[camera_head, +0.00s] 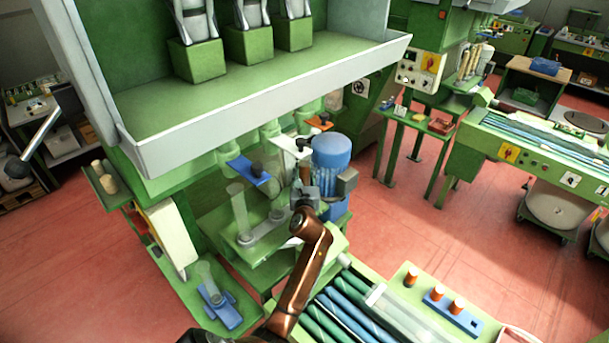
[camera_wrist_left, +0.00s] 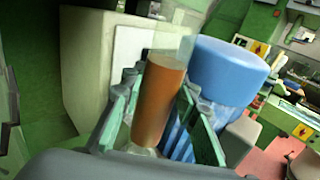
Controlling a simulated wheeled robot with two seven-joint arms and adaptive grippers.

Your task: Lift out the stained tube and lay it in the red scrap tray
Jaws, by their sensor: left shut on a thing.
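The stained tube (camera_wrist_left: 158,98) is amber-brown with a clearer upper end, and stands nearly upright in the left wrist view. My left gripper (camera_head: 304,188) is shut on it, with a finger on either side in the wrist view. In the head view the gripper is small and dark, at the end of my copper-coloured arm, and the tube is hard to make out. It is beside the blue motor (camera_head: 332,152). A small red tray (camera_head: 441,127) is on the green side table further back right, likely the scrap tray. My right gripper does not show.
Clear tubes (camera_head: 239,208) stand in the green machine close to the gripper. A hopper with a pale front lip (camera_head: 250,100) overhangs from above left. Red floor is open towards the side table.

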